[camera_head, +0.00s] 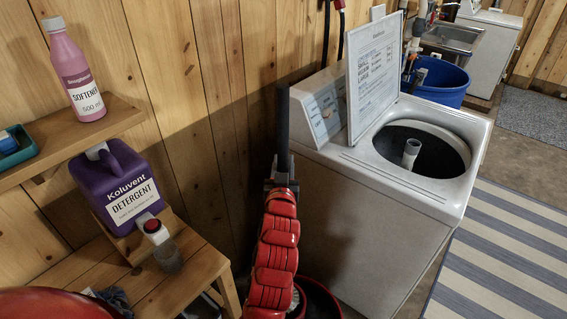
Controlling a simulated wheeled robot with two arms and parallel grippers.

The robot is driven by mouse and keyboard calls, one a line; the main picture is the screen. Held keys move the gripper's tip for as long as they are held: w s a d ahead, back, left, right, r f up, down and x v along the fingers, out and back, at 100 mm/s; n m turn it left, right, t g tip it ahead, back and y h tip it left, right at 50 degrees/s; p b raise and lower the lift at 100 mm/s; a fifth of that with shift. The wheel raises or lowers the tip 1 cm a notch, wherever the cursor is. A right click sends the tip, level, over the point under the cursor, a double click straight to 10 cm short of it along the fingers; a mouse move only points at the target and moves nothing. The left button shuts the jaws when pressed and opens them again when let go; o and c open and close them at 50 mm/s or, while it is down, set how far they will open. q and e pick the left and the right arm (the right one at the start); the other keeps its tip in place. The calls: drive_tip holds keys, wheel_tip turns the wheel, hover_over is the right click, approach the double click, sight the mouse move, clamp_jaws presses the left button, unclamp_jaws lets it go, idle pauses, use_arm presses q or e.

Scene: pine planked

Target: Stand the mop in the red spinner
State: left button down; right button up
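The mop's dark handle (283,128) stands nearly upright against the corner between the plank wall and the washing machine. My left gripper (282,180), at the end of my red ridged arm, is shut around the handle. The handle below the grip and the mop head are mostly hidden behind my arm. A curved red rim (328,296), which looks like the red spinner, shows at the bottom, just right of my arm and partly cut off. I cannot tell whether the mop head is inside it. My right gripper is not in view.
The open white washing machine (350,215) stands close on the right. A pink softener bottle (76,72) stands on a shelf. A blue bucket (441,82) is behind the washer.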

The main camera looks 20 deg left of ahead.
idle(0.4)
use_arm(q)
drive_tip(key=shift+b, duration=0.35)
drive_tip(key=shift+r, duration=0.1)
idle(0.3)
wheel_tip(320, 180, down, 10)
drive_tip(key=b, duration=0.8)
drive_tip(key=shift+b, duration=0.4)
idle(0.4)
